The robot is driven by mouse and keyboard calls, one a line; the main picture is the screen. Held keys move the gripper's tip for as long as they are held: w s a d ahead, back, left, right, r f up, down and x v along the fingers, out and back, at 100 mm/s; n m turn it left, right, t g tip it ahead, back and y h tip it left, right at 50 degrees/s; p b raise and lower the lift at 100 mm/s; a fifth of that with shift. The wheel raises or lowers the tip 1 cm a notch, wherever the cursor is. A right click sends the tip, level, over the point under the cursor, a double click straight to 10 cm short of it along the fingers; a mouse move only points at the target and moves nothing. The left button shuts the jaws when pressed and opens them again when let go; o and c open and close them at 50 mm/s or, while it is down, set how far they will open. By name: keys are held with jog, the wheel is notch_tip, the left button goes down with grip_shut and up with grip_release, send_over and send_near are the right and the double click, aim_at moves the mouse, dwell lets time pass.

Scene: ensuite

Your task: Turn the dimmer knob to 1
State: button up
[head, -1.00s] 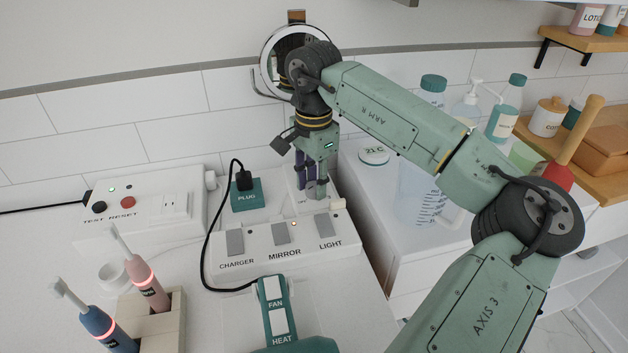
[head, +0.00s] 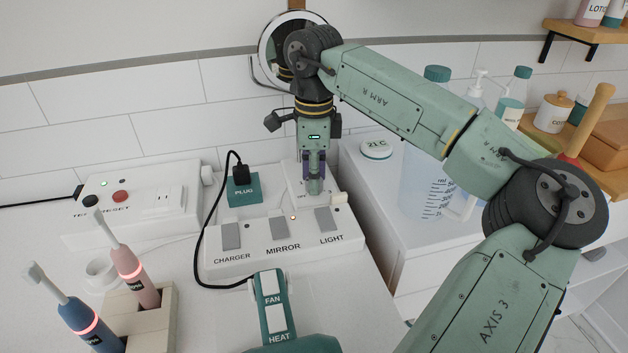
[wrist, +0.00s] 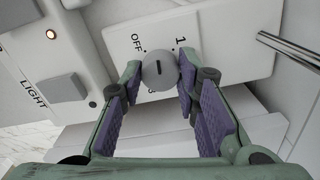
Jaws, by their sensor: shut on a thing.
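The dimmer knob (wrist: 160,71) is a round grey knob with a short black pointer line. It sits on a white plate (wrist: 222,40) marked OFF and 1. In the wrist view its line stands nearly upright, between the OFF mark on the left and the 1 on the right. My gripper (wrist: 161,78) is shut on the knob, one purple-padded finger on each side.
The switch box (head: 215,266) with CHARGER, MIRROR and LIGHT rockers stands just in front. A teal plug block (head: 244,193) with a black cable is to the left. A round mirror (head: 270,50) is behind my wrist. A metal rod (wrist: 288,47) shows right of the plate.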

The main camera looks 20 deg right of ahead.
jog(key=m+b, duration=0.1)
jog(key=m, duration=0.3)
jog(key=shift+m, duration=0.3)
jog(key=shift+m+b, duration=0.75)
jog(key=shift+m, duration=1.15)
jog(key=o, duration=1.2)
jog(key=shift+c, duration=0.2)
notch_tip(320, 180, up, 12)
